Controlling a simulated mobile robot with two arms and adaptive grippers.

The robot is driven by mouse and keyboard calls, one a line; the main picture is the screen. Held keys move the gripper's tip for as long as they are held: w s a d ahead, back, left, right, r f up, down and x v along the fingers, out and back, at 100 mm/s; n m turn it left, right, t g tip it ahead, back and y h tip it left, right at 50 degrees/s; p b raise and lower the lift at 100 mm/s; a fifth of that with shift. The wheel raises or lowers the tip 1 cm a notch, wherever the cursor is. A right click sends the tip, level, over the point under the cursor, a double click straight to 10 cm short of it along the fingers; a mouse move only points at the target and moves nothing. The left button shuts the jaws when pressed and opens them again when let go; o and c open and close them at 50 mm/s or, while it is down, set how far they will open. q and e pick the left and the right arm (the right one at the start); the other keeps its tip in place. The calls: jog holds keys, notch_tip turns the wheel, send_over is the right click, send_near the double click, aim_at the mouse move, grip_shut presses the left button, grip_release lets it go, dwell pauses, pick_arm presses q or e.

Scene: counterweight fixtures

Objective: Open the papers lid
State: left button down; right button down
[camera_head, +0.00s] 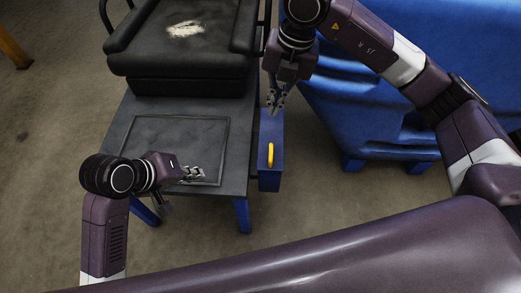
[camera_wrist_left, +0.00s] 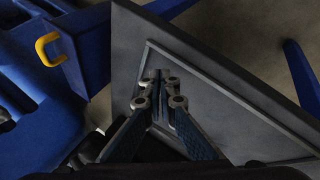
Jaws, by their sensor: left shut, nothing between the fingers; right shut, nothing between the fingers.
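A dark grey table (camera_head: 238,170) has a framed rectangular panel (camera_head: 165,140) in its top, which lies flat. Nothing is labelled, so I cannot tell whether this panel is the papers lid. The panel also shows in the left wrist view (camera_wrist_left: 212,88). My left gripper (camera_head: 196,173) is shut and empty over the panel's near right part; its fingertips show in the left wrist view (camera_wrist_left: 158,78). Whether they touch the panel is unclear. My right gripper (camera_head: 275,106) is shut and empty, pointing down near the far end of a blue box (camera_head: 270,182).
The blue box is at the table's right side and carries a yellow handle (camera_head: 270,155). A black padded seat (camera_head: 185,60) with a pale worn patch stands behind the panel. A large blue structure (camera_head: 370,110) stands at the right. Brown floor lies open at the left.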

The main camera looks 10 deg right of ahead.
pick_arm(q)
jog(key=d+n+g+h, duration=0.1)
jog(key=w+d+n+g, duration=0.1)
jog(key=d+n, duration=0.1)
jog(key=w+d+n+g+h, duration=0.1)
jog(key=n, duration=0.1)
jog(key=shift+w+d+r+h, duration=0.2)
jog(key=shift+d+r+h, duration=0.1)
jog(key=shift+d+r, duration=0.05)
jog(key=w+d+r+n+g+h, duration=0.1)
jog(key=d+r+n+g+h, duration=0.3)
jog(key=n, duration=0.3)
send_near(276, 158)
jog(key=x, duration=0.5)
jog(key=shift+r, duration=0.1)
